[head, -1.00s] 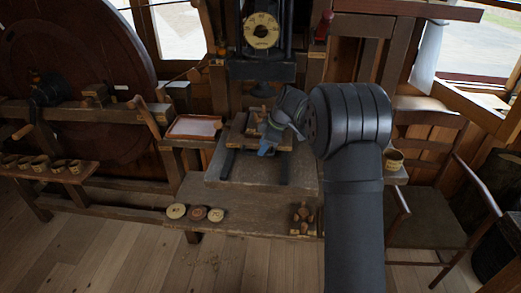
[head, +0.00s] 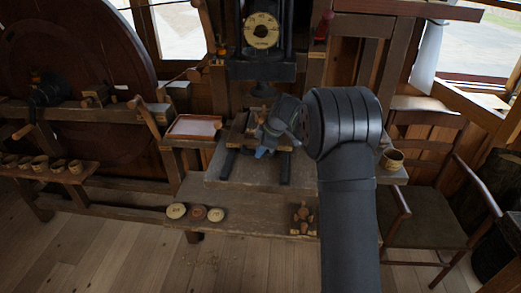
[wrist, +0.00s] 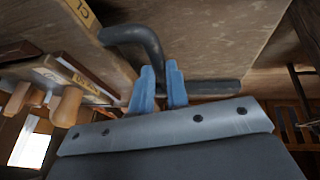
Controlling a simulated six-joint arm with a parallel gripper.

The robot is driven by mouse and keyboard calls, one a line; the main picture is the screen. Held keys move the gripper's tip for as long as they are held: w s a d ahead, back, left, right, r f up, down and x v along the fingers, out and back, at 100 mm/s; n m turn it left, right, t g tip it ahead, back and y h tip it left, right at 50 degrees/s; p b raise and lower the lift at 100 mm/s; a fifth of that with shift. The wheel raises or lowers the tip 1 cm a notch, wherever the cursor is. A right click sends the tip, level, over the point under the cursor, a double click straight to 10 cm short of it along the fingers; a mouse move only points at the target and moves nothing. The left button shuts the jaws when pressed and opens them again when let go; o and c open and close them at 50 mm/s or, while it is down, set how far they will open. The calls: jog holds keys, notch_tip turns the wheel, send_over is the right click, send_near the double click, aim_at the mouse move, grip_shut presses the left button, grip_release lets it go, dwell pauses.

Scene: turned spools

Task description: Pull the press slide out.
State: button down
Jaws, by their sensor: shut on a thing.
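The press slide (head: 236,134) is a wooden block on dark rails under the press, on a grey-brown bed. My gripper (head: 259,152) is at its front edge, and my wrist hides much of the slide's right part. In the wrist view my gripper (wrist: 160,70) has its blue fingers shut on a dark bent handle (wrist: 140,38) beside a pale wooden surface. The handle's curved end shows left of the fingers, and a dark bar shows on their right.
The press (head: 262,70) with a round dial stands behind the slide. A tray (head: 194,127) is at left, a chair (head: 425,215) at right. Floor in front is open.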

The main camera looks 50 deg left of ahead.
jog(key=s+d, duration=1.5)
jog(key=c, duration=1.4)
grip_release()
jog(key=shift+w, duration=0.1)
jog(key=v, duration=1.7)
jog(key=shift+r, duration=0.2)
jog(key=x, duration=1.7)
jog(key=shift+f, duration=0.2)
